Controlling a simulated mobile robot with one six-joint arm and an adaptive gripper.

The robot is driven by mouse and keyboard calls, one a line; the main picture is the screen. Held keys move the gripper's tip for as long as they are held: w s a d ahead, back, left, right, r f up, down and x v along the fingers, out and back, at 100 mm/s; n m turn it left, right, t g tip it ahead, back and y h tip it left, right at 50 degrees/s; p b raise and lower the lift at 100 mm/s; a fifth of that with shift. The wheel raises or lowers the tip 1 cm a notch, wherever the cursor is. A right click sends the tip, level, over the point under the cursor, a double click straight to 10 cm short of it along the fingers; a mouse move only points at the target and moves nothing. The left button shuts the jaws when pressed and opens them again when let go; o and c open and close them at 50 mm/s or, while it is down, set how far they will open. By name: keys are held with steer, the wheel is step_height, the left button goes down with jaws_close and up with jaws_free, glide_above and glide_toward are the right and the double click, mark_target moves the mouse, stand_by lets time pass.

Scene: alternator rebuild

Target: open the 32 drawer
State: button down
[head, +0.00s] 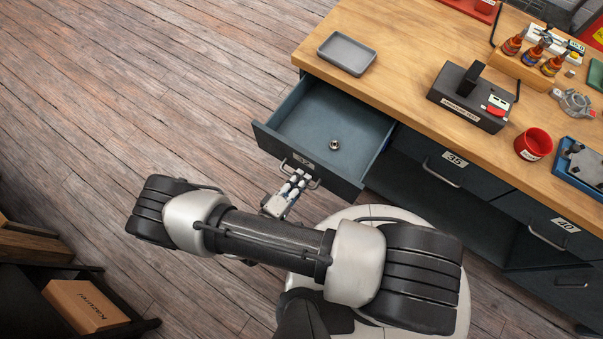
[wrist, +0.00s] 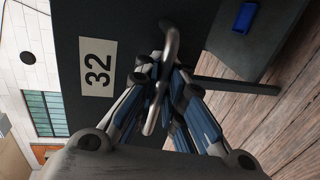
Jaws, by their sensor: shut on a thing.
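The 32 drawer (head: 350,118) stands pulled out from the left end of the workbench in the head view. A small round metal part (head: 334,145) lies on its floor. The drawer front with its 32 label (wrist: 98,68) fills the upper left of the wrist view. My gripper (head: 294,183) is at the drawer's handle in the head view. In the wrist view, my gripper's fingers (wrist: 165,85) are closed around the metal bar handle (wrist: 171,42).
The 35 drawer (head: 448,165) and the 40 drawer (head: 552,230) are shut, to the right. A grey tray (head: 346,54), a black device (head: 470,97) and a red cup (head: 533,144) stand on the wooden benchtop. A cardboard box (head: 85,305) sits at lower left. The wooden floor left of the drawer is clear.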

steer(key=shift+r, duration=0.15)
steer(key=c, duration=1.7)
jaws_free()
steer(key=v, duration=1.2)
